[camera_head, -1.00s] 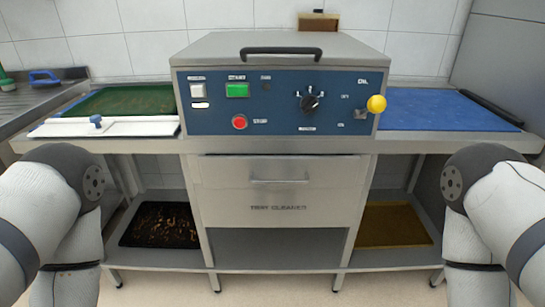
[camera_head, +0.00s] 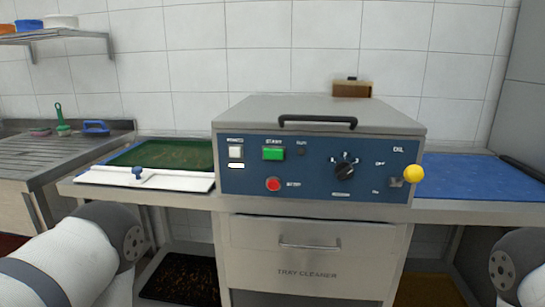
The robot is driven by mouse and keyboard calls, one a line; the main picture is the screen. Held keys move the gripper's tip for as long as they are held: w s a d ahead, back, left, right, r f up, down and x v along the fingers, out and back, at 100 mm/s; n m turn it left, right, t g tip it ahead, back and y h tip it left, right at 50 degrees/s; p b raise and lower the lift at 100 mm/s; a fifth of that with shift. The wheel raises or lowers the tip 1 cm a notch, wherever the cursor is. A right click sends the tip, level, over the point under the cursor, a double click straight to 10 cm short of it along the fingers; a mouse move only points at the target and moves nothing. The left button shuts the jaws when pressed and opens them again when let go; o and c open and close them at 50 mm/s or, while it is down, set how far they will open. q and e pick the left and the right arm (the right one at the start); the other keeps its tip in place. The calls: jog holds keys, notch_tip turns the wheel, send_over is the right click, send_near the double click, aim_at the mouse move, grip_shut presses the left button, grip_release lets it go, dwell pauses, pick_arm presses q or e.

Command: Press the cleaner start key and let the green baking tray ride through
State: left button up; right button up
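The tray cleaner (camera_head: 310,245) stands in the middle with a blue control panel (camera_head: 325,186). The green start key (camera_head: 273,153) is on the panel's left part, above a red stop button (camera_head: 273,184). The green baking tray (camera_head: 165,154) lies flat on the left infeed table, behind a white guide strip (camera_head: 150,179) with a blue knob (camera_head: 137,172). Its right end reaches the cleaner's left side. Both of my arms show at the lower corners, but neither gripper is in view.
A blue mat (camera_head: 475,178) covers the right table. A sink counter (camera_head: 60,160) with brushes is at left. Dark (camera_head: 183,278) and yellowish (camera_head: 428,290) trays lie on the lower shelf.

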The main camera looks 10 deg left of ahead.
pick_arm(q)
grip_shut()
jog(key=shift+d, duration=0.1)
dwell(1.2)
